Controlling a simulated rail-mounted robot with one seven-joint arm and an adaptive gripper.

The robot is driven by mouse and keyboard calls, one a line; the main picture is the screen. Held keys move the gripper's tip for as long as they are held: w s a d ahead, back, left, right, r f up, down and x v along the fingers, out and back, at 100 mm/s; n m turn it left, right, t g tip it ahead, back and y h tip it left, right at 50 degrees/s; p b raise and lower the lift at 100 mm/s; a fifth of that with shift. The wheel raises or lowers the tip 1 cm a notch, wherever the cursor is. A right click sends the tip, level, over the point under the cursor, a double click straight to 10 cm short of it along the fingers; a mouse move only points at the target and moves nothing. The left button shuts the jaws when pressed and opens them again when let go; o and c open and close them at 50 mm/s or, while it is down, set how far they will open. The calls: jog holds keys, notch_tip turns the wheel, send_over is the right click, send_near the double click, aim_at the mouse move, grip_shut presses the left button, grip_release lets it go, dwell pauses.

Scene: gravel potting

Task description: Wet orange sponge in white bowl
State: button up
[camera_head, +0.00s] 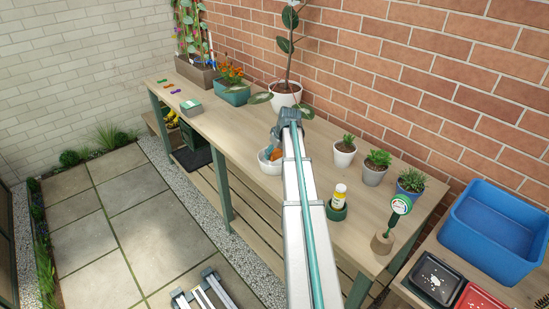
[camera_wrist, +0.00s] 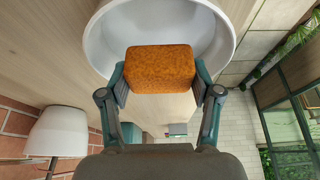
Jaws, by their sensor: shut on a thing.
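My gripper (camera_wrist: 160,72) is shut on the orange sponge (camera_wrist: 160,70), with one finger on each side of it. The sponge is a rough-textured block and overlaps the rim of the white bowl (camera_wrist: 101,40) in the wrist view. The white bowl also shows in the head view (camera_head: 268,167) on the workbench, with a bit of the orange sponge (camera_head: 275,154) visible at its rim. My arm hides part of both there. I cannot tell whether the sponge touches the bowl or its contents, and no water is visible.
Right of my arm, a yellow-labelled bottle (camera_head: 339,196) stands in a green holder, with small potted plants (camera_head: 344,152) behind. A tall plant in a white pot (camera_head: 286,95) stands behind the bowl. Bench space left of the bowl is mostly clear (camera_head: 235,120).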

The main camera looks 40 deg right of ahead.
aim_at(274, 151)
jog(key=shift+r+p, duration=1.1)
jog(key=shift+r, duration=1.45)
jog(key=shift+r, duration=0.1)
jog(key=shift+r+p, duration=1.05)
jog(key=shift+r, duration=0.85)
jog(key=shift+s, duration=0.1)
